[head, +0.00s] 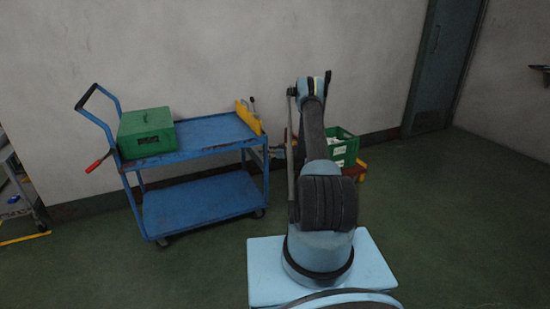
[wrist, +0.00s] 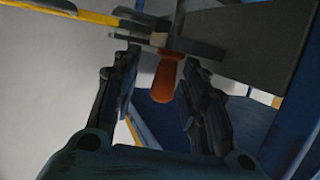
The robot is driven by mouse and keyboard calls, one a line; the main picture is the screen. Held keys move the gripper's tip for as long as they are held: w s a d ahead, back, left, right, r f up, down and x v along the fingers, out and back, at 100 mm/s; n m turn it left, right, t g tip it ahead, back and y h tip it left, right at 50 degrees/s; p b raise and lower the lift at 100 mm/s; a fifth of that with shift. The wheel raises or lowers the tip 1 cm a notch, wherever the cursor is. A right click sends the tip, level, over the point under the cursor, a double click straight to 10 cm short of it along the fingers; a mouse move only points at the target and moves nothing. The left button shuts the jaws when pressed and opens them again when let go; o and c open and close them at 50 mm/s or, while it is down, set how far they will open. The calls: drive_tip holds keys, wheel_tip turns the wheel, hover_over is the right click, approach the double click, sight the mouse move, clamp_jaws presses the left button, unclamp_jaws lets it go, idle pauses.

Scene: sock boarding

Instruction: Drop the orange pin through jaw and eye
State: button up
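In the wrist view the orange pin (wrist: 166,78) is between the two fingers of my gripper (wrist: 160,62). Its rounded wide end faces my palm, and its far end meets a dark bracket with a small tan block (wrist: 158,40). My gripper is open, with a visible gap between each finger and the pin. Dark flat bars (wrist: 138,24) cross near the pin's far end; I cannot tell which are the jaw and the eye. In the head view my arm hides most of this spot, and I cannot make out the pin there.
A blue two-shelf trolley (head: 200,205) stands by the wall, with a green box (head: 146,132) and a yellow piece (head: 248,117) on top. A green crate (head: 343,147) stands behind my arm. A wide dark plate (wrist: 235,42) lies close to my right finger. Floor at right is clear.

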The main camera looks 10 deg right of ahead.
clamp_jaws()
drive_tip(key=shift+r, duration=0.15)
